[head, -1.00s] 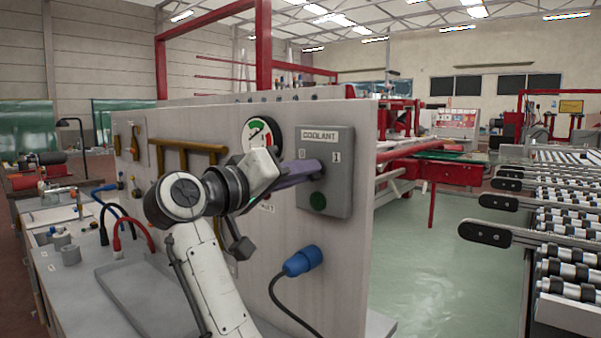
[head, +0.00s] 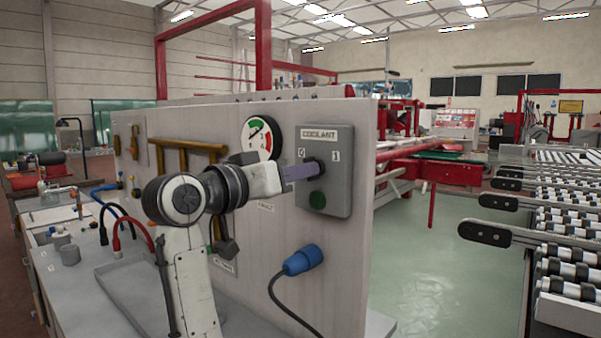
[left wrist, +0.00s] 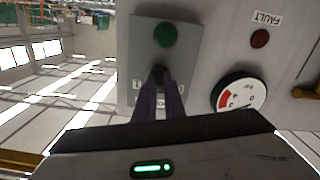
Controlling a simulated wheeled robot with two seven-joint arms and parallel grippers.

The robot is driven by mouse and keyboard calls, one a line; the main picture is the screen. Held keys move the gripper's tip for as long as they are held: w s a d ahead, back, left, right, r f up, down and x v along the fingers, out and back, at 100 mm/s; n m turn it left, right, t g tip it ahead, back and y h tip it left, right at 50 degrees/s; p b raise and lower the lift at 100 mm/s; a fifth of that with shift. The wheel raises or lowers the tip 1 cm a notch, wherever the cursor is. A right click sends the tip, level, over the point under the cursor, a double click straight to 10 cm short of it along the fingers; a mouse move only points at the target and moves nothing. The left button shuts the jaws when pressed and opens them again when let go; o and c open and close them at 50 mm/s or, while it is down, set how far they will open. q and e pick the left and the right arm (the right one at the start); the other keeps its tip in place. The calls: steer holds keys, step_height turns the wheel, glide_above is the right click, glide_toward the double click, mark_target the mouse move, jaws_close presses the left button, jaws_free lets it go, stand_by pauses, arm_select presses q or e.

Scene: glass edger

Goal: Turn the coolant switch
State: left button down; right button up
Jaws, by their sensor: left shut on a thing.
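The grey coolant box (head: 338,200) is fixed to the pale panel, with a COOLANT label on top, marks 0 and 1, and a green round button (head: 317,200) below. The dark switch knob (head: 318,164) sits between the marks, mostly covered by my fingers. My left gripper (head: 303,171) reaches it from the left and is shut on the knob. In the left wrist view the box (left wrist: 185,50) shows upside down, with the green button (left wrist: 165,35) above my fingers (left wrist: 160,95). The knob's exact angle is hidden. My right gripper is not in view.
A pressure gauge (head: 257,139) is left of the box, close to my arm. A blue plug (head: 303,260) with a dark cable is below. Yellow pipework (head: 188,150) is farther left. Roller conveyors (head: 560,230) stand at right, with clear floor (head: 440,260) between.

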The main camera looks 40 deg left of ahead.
arm_select(q)
steer(key=m+p, duration=0.1)
steer(key=m, duration=0.9)
steer(key=shift+m, duration=0.7)
steer(key=c, duration=1.8)
jaws_free()
steer(key=shift+c, duration=0.2)
steer(key=shift+s, duration=0.1)
steer(key=s+b, duration=0.3)
steer(key=s, duration=0.7)
steer(key=shift+a, duration=0.4)
